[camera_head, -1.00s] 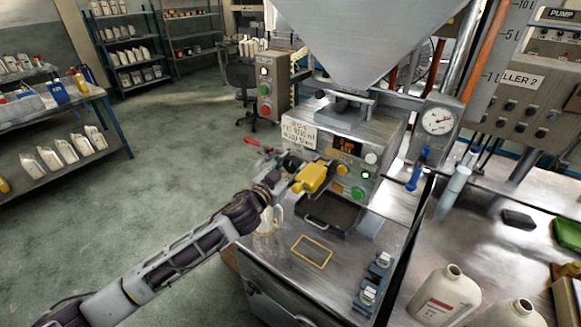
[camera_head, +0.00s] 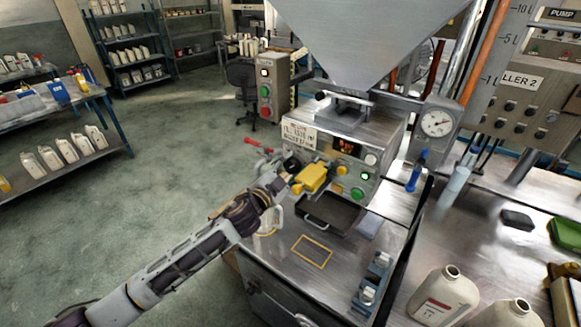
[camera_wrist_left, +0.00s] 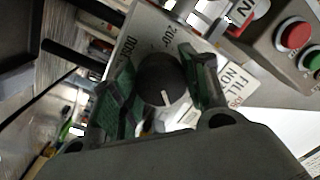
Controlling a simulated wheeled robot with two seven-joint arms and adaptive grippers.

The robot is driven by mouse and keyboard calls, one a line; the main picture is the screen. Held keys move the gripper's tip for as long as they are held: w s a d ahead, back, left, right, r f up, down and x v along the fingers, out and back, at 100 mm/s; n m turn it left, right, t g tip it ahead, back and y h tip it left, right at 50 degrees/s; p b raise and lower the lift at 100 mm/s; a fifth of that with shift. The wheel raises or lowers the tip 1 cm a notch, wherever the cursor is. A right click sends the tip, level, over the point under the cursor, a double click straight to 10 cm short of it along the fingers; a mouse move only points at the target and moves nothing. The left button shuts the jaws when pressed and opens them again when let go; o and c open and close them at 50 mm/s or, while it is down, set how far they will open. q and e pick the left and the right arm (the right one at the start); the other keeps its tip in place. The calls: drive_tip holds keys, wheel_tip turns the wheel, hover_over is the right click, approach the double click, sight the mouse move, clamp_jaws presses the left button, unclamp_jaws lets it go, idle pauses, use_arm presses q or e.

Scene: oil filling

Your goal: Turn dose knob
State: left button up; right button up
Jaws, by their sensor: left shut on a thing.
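The dose knob (camera_wrist_left: 162,80) is a round black knob with a white pointer line, on a pale dial plate with numbers in the left wrist view. In the head view the dark knob area (camera_head: 291,164) is on the front of the filling machine (camera_head: 350,125), below a paper label. My left gripper (camera_wrist_left: 160,85) has its green-padded fingers on either side of the knob, shut on it. In the head view my left gripper (camera_head: 283,180) reaches the machine's left front and partly hides the knob. My right gripper is in neither view.
A yellow part (camera_head: 312,178) sticks out just right of the knob. A display (camera_head: 347,148) and round buttons (camera_head: 357,194) are beyond it. A dark tray (camera_head: 330,211) lies below. White bottles (camera_head: 443,299) stand at the lower right.

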use_arm(q)
drive_tip(key=m, duration=0.4)
drive_tip(key=shift+m+p, duration=0.3)
drive_tip(key=shift+p, duration=0.05)
drive_tip(key=m+h, duration=0.1)
drive_tip(key=m, duration=0.4)
drive_tip(key=shift+p, duration=0.4)
drive_tip(key=m, duration=0.3)
drive_tip(key=m+p, duration=0.1)
drive_tip(key=m, duration=0.1)
drive_tip(key=shift+a+m+g+h, duration=0.1)
drive_tip(key=shift+m+g+h, duration=0.2)
drive_tip(key=shift+m, duration=0.1)
drive_tip(key=shift+m+p, duration=0.65)
drive_tip(key=shift+m, duration=1.35)
drive_tip(key=o, duration=0.9)
drive_tip(key=shift+o, duration=0.6)
